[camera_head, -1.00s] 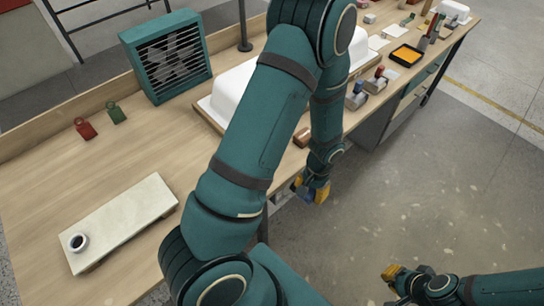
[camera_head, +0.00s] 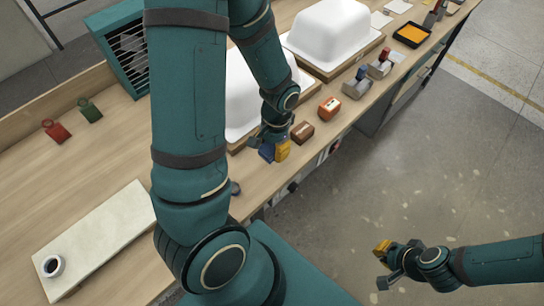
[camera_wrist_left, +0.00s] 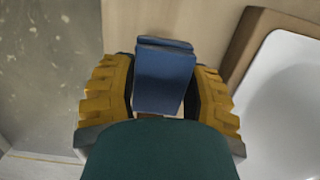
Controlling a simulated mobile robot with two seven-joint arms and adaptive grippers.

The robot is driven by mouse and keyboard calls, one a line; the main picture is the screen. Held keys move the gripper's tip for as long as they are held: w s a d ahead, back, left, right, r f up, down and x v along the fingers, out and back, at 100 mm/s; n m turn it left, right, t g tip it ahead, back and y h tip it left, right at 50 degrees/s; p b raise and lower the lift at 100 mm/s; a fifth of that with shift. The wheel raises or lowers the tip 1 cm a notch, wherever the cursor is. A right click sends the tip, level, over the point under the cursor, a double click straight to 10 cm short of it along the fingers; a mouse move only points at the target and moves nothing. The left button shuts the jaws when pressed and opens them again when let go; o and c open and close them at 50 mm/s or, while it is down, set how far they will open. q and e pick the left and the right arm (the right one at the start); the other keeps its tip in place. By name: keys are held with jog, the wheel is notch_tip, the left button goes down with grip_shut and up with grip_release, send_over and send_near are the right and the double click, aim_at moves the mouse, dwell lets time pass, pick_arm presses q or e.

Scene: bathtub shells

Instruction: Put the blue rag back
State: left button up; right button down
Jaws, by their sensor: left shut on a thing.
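The blue rag (camera_wrist_left: 165,78) is a folded dark-blue block between the two yellow fingers of my left gripper (camera_wrist_left: 164,98) in the left wrist view. In the head view, my left gripper (camera_head: 274,151) is shut on the blue rag (camera_head: 266,152) at the front edge of the workbench, beside a white tub shell. Whether the rag touches the bench top is unclear. My right gripper (camera_head: 383,265) is open and empty over the floor, away from the bench.
White tub shells (camera_head: 328,35) stand behind. A pale board (camera_head: 100,235) with a small cup (camera_head: 53,266) lies at the left.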

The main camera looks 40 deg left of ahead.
aim_at(272, 156)
pick_arm(q)
jog(key=shift+f+b, duration=0.6)
jog(key=shift+f, duration=1.75)
jog(key=shift+r, duration=0.1)
jog(key=shift+f, duration=0.25)
jog(key=o, duration=1.1)
jog(key=shift+r, duration=0.1)
